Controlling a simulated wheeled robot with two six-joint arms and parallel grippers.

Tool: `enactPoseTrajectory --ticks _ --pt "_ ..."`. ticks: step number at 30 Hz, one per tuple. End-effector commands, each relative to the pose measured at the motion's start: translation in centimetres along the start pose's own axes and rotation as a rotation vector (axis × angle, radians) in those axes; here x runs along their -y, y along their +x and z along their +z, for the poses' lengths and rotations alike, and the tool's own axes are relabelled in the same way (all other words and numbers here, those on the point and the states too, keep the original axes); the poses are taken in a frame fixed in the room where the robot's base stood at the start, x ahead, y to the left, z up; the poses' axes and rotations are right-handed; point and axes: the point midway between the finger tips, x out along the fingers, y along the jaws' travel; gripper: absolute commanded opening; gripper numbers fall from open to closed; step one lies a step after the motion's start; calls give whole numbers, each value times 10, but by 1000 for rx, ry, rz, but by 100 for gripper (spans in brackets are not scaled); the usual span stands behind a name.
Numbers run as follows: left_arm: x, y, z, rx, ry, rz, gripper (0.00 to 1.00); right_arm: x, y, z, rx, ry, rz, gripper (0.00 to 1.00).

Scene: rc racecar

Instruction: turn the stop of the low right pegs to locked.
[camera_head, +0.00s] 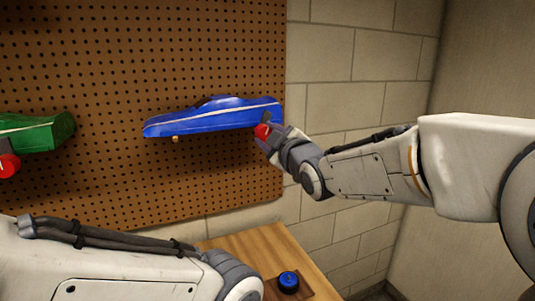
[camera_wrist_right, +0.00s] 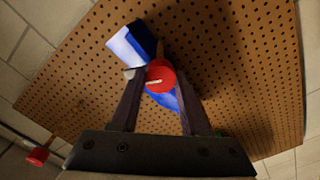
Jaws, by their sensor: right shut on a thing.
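A blue car body (camera_head: 215,117) rests against the pegboard, its side long and nearly level with a white stripe; in the right wrist view it shows only partly behind the stop. A red round stop (camera_head: 262,131) sits at the car's right end. In the right wrist view the stop (camera_wrist_right: 160,76) faces me with a short pale mark on it. My right gripper (camera_head: 266,138) is shut on this stop, one dark finger on each side. A small peg end (camera_head: 175,139) shows under the car's left part. My left arm crosses the lower left; its gripper is out of frame.
A green car body (camera_head: 40,132) with another red stop (camera_head: 8,165) is at the left of the brown pegboard (camera_head: 100,190). A blue round knob (camera_head: 288,281) sits on a wooden table (camera_head: 245,241) below. A red stop (camera_wrist_right: 37,155) shows at lower left in the wrist view.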

Motion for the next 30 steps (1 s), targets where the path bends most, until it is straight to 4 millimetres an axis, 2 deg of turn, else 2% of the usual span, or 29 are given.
enactPoseTrajectory --ticks 1,3,12,19,30 --pt "1 15 1 0 0 0 100 5 0 4 -4 -43 2 0" --pt "2 24 1 0 0 0 100 5 0 3 -3 -102 3 0" --pt "4 53 3 0 0 0 100 3 0 2 -2 -306 1 0" --pt "5 64 3 0 0 0 100 2 0 1 -1 -391 0 0" --pt "5 66 4 0 0 0 100 0 0 -1 -2 -423 -1 0"
